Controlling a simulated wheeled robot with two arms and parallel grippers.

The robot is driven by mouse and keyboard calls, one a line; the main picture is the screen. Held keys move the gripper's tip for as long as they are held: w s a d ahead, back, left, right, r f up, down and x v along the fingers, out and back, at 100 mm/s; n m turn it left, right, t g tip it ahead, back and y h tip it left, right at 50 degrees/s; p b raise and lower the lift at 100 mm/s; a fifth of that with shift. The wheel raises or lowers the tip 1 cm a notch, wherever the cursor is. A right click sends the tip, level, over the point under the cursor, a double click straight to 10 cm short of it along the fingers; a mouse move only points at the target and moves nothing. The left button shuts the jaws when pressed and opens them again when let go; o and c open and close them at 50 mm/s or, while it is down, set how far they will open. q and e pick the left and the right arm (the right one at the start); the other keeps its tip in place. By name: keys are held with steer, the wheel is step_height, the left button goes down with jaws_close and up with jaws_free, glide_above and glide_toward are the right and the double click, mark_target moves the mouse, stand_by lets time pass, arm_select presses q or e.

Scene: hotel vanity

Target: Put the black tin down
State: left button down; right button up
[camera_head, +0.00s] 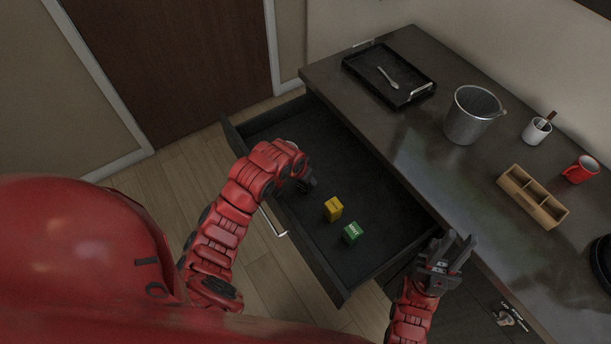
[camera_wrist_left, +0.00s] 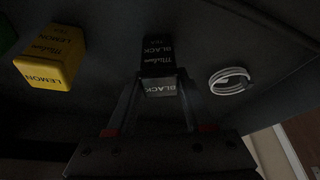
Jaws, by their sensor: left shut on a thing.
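The black tin (camera_wrist_left: 158,55), marked "BLACK", is between the fingertips of my left gripper (camera_wrist_left: 160,90) in the left wrist view. In the head view my left gripper (camera_head: 308,185) is low in the open drawer (camera_head: 375,205), left of the yellow tin (camera_head: 333,208). The black tin cannot be made out there against the dark drawer. I cannot tell whether it touches the drawer floor. The yellow tin also shows in the left wrist view (camera_wrist_left: 50,57), marked "LEMON". A green tin (camera_head: 352,232) stands beside it. My right gripper (camera_head: 457,243) is open and empty near the drawer's right end.
A coiled white cable (camera_wrist_left: 230,80) lies in the drawer beside the black tin. The counter (camera_head: 425,145) holds a black tray (camera_head: 365,75) with a spoon, a metal bucket (camera_head: 470,115), a white cup (camera_head: 536,131), a wooden box (camera_head: 530,197) and a red mug (camera_head: 580,169).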

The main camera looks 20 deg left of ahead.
arm_select(q)
steer(key=shift+f, duration=0.15)
steer(key=shift+c, duration=1.4)
jaws_free()
